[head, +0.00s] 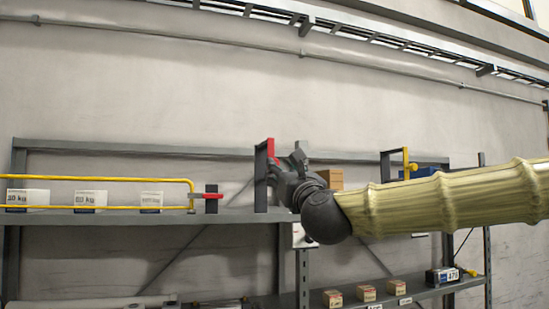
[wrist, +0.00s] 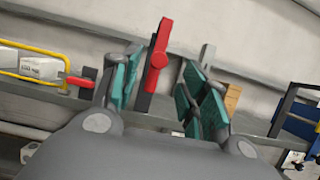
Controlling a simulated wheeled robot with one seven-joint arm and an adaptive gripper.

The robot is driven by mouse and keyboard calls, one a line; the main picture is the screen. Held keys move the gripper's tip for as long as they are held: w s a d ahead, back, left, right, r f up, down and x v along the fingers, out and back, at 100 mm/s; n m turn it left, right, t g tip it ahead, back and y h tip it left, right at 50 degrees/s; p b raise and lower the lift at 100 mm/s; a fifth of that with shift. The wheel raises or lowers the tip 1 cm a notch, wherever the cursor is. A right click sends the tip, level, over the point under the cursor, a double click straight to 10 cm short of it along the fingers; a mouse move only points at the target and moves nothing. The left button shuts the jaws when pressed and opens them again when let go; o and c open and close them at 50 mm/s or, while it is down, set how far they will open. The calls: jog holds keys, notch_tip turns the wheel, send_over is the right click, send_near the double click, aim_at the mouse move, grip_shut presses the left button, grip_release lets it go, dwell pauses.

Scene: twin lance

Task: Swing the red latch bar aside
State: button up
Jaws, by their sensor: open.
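The red latch bar (head: 271,150) stands nearly upright on a dark post (head: 261,180) at the middle of the shelf. In the wrist view the bar (wrist: 159,57) has a round pivot at its middle and leans slightly right at the top. My gripper (wrist: 160,88) is open, its teal-padded fingers on either side of the bar in the picture, the left one nearer. I cannot tell whether a finger touches it. In the head view my gripper (head: 285,168) is just right of the post and hides part of the bar's lower end.
A yellow rail gate (head: 110,180) with a red end piece (head: 208,195) spans the left bay, in front of white boxes (head: 90,199). Right of the post are an orange-brown box (head: 331,179) and a yellow latch post (head: 406,163). Small boxes line the lower shelf (head: 415,291).

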jog(key=shift+p+x, duration=1.95)
jog(key=shift+x, duration=1.65)
jog(key=shift+c, duration=0.2)
grip_shut()
